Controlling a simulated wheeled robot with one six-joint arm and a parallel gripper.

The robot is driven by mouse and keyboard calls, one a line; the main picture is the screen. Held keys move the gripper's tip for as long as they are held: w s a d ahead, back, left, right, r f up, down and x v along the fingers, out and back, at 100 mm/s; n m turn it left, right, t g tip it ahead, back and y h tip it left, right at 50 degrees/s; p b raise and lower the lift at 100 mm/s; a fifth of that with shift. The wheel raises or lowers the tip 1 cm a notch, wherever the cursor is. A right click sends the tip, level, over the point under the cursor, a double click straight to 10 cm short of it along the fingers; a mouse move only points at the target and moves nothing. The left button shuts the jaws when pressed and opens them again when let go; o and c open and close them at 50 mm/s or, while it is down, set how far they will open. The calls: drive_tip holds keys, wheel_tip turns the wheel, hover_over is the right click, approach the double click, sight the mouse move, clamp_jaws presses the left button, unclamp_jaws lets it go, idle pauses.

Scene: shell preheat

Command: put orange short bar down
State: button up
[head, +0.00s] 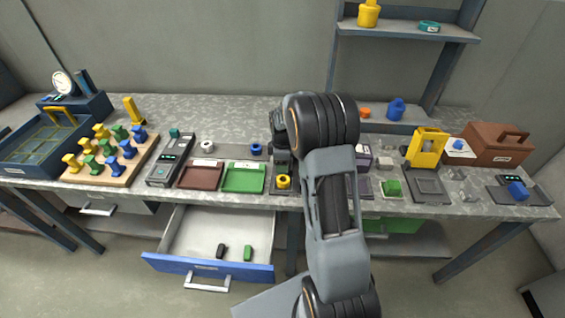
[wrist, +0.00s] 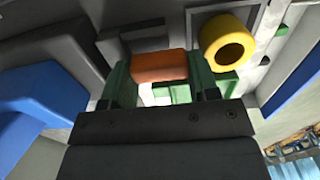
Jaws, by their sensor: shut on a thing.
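The orange short bar (wrist: 158,66) sits between the two fingers of my gripper (wrist: 160,78) in the wrist view. My gripper is shut on it. A yellow ring (wrist: 228,42) lies just to the right of the bar in that view. I cannot tell whether the bar touches a surface below. In the head view my arm covers most of the gripper, and the held bar is hidden. The yellow ring (head: 283,182) shows there to the left of my forearm, near the table's front edge.
An open drawer (head: 172,232) below the table holds a black bar (head: 221,250) and a green bar (head: 248,253). A green tray (head: 243,190) and a dark red tray (head: 185,183) lie left of my arm. A yellow press (head: 427,147) stands to the right.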

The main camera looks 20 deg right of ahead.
drive_tip(key=shift+s+f, duration=0.2)
drive_tip(key=shift+f, duration=0.3)
drive_tip(key=o, duration=0.7)
drive_tip(key=shift+s+a+f+b, duration=0.1)
drive_tip(key=shift+b, duration=0.2)
wheel_tip(320, 180, up, 13)
drive_tip(key=p, duration=0.1)
drive_tip(key=s+a+r+m+t, duration=0.2)
drive_tip(key=s+a+r+m, duration=0.4)
drive_tip(key=s, duration=0.4)
drive_tip(key=s+a+f+m, duration=0.1)
drive_tip(key=s+m, duration=0.1)
drive_tip(key=s, duration=0.1)
drive_tip(key=s+a+f+m+t, duration=0.1)
drive_tip(key=s+a+m, duration=0.1)
drive_tip(key=s, duration=0.2)
drive_tip(key=s+a+m, duration=0.1)
drive_tip(key=s+m, duration=0.1)
drive_tip(key=s, duration=0.2)
drive_tip(key=shift+s+a+f+t, duration=0.25)
drive_tip(key=shift+a+f+t, duration=0.05)
drive_tip(key=shift+a+f, duration=0.1)
